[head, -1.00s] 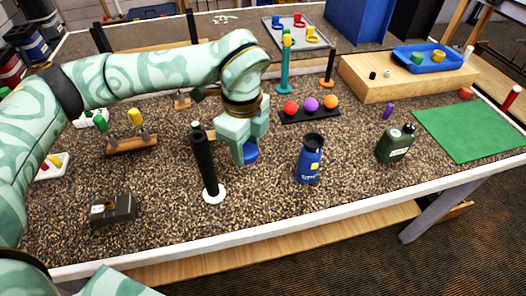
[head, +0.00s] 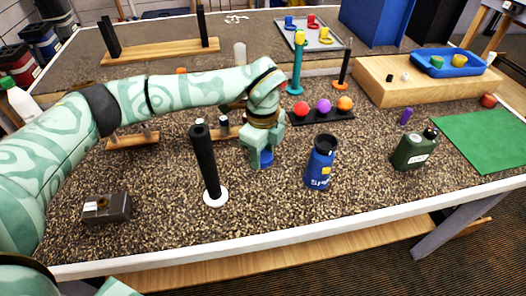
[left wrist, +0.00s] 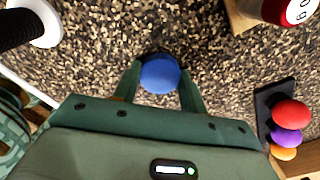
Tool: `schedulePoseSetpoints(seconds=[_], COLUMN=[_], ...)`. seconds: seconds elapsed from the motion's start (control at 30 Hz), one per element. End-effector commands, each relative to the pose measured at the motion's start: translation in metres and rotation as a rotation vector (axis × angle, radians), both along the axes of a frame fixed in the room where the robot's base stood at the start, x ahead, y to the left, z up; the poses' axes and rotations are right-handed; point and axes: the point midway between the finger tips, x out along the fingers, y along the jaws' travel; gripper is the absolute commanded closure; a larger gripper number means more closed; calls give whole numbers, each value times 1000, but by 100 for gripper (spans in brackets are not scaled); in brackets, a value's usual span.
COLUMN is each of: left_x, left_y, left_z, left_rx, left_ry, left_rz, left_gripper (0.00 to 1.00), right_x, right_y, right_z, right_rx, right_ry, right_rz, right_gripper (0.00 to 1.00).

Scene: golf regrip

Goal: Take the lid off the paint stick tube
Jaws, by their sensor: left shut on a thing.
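My left gripper (head: 264,160) points down over the speckled table, between the black upright stick and the blue bottle. It is shut on a round blue piece (head: 266,158). In the left wrist view the blue piece (left wrist: 160,74) sits between the two fingertips (left wrist: 160,82), seen from above as a blue disc. Whether it is the lid or the whole paint stick tube I cannot tell, as the fingers hide its sides. I cannot tell whether it touches the table. My right gripper is not in view.
A black stick on a white base (head: 215,196) stands to the left, the blue bottle (head: 320,165) to the right. A black holder (head: 330,118) with three balls lies behind. A green canteen (head: 414,150) and green mat (head: 490,140) are farther right. The front middle is clear.

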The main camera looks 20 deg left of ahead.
Motion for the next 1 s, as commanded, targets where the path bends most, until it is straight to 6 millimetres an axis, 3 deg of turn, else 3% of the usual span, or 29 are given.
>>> schedulePoseSetpoints(seconds=[0.1,0.13,0.2,0.57,1.0], left_x=[0,0,0,0,0], left_y=[0,0,0,0,0], left_z=[-3,-2,-2,7,103], left_rx=[0,0,0,0,-1], left_ry=[1,0,0,-2,-5], left_rz=[0,0,0,0,-1], left_gripper=[85,50,36,36,36], right_x=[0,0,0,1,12], right_y=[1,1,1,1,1], right_z=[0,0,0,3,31], right_rx=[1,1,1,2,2], right_ry=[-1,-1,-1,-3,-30], right_rz=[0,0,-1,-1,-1], right_gripper=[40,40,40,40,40])
